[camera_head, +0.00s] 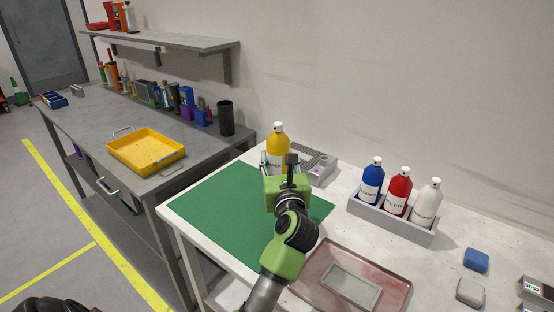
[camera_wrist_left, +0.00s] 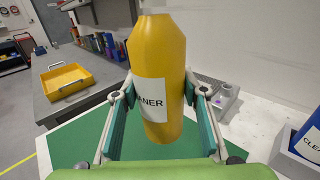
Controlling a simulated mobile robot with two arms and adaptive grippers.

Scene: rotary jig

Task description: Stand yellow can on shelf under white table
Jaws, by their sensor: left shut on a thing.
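The yellow can (camera_head: 278,138) is a yellow bottle-shaped can with a white label, upright at the far edge of the green mat. In the left wrist view the can (camera_wrist_left: 160,60) stands between the two fingers, its label partly reading "ANER". My left gripper (camera_head: 279,168) is shut on its body from the near side. I cannot tell whether its base touches the mat or hangs just above it. The white table (camera_head: 468,215) carries the mat. The shelf under it is hidden by the tabletop. My right gripper is not in view.
A grey caddy (camera_head: 392,219) with blue, red and white bottles stands right of the can. A grey fixture (camera_head: 318,167) is just behind it. A reddish tray (camera_head: 395,290) lies at the front. The green mat (camera_head: 215,205) is clear. A grey bench with a yellow tray (camera_head: 146,151) stands left.

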